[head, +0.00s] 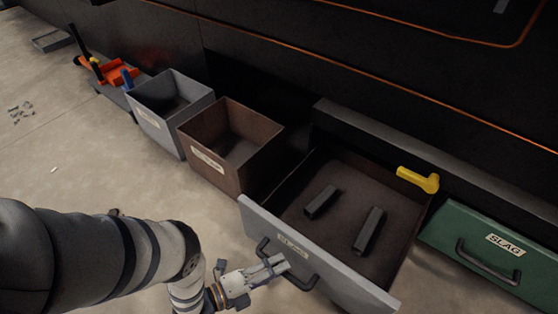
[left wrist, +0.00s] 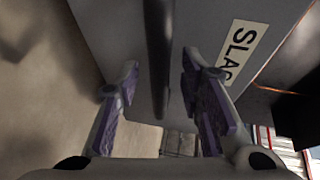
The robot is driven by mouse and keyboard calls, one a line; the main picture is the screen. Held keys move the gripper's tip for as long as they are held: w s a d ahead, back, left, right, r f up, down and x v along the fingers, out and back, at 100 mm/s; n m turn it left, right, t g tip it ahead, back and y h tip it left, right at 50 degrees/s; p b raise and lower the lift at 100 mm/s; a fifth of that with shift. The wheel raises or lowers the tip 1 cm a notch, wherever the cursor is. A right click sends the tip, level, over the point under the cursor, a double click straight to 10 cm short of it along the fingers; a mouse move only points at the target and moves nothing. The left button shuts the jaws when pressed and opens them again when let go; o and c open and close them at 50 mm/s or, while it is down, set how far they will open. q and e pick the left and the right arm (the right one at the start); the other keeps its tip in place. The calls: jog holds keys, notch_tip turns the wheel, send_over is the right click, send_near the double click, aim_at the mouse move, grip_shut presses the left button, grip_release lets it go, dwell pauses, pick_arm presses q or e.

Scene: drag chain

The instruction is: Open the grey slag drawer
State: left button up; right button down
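The grey slag drawer (head: 350,287) is pulled out from the dark cabinet, its brown inside showing in the head view. Two short dark bars (head: 369,231) lie in it. Its dark handle (head: 300,281) is on the grey front below a small label. My left gripper (head: 278,266) is at this handle. In the left wrist view the gripper (left wrist: 161,75) has its two fingers spread, with the handle bar (left wrist: 158,45) between them and visible gaps on both sides. The "SLAG" label (left wrist: 238,52) is right of the handle. My right gripper is not in view.
A green drawer (head: 480,252) marked SLAG is to the right. A yellow piece (head: 420,180) sits by the open drawer's right rim. Brown (head: 210,165) and grey (head: 148,120) open bins stand to the left, an orange item (head: 112,72) beyond. Floor in front is mostly clear.

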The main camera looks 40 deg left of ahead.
pick_arm(q)
jog(key=v, duration=1.1)
